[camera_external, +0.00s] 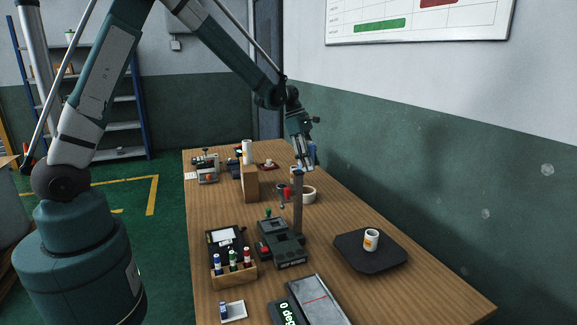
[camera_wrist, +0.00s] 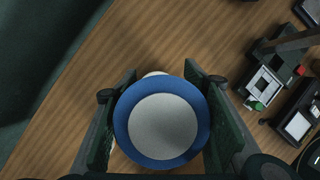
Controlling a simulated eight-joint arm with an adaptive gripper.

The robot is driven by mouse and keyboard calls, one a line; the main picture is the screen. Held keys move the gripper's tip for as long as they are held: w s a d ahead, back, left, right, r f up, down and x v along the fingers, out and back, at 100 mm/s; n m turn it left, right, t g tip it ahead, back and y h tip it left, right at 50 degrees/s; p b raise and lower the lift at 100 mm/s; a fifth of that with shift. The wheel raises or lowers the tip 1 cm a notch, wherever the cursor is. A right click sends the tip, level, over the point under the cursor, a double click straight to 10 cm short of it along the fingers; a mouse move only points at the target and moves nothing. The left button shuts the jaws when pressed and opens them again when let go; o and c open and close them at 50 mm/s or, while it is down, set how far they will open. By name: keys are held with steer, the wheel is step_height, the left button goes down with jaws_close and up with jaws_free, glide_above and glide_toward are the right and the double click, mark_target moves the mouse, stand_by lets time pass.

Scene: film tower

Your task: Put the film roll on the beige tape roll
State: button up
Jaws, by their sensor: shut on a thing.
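My gripper (camera_external: 304,166) is above the table's right side, over the beige tape roll (camera_external: 308,195). In the wrist view its two fingers (camera_wrist: 161,110) are shut on a round blue thing with a pale grey centre, which I take to be the film roll (camera_wrist: 122,125). A bit of its blue shows beside the gripper in the external view (camera_external: 313,150). The tape roll lies on the table, partly hidden by a post. A pale edge, probably the tape roll (camera_wrist: 155,74), peeks out behind the film roll in the wrist view. The height gap between them is hard to judge.
A grey post (camera_external: 298,205) on a dark green stand rises close in front of the tape roll. A wooden block (camera_external: 250,184) stands to its left. The wall is on the right.

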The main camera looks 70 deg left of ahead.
steer(key=shift+f+b, duration=0.4)
steer(key=shift+f, duration=2.7)
steer(key=shift+f, duration=1.9)
steer(key=shift+f+b, duration=0.15)
steer(key=shift+b, duration=0.3)
steer(key=o, duration=1.1)
steer(key=p+v, duration=0.1)
steer(key=v, duration=1.1)
steer(key=shift+r+p, duration=0.25)
steer(key=shift+p, duration=0.15)
steer(key=shift+w, duration=0.1)
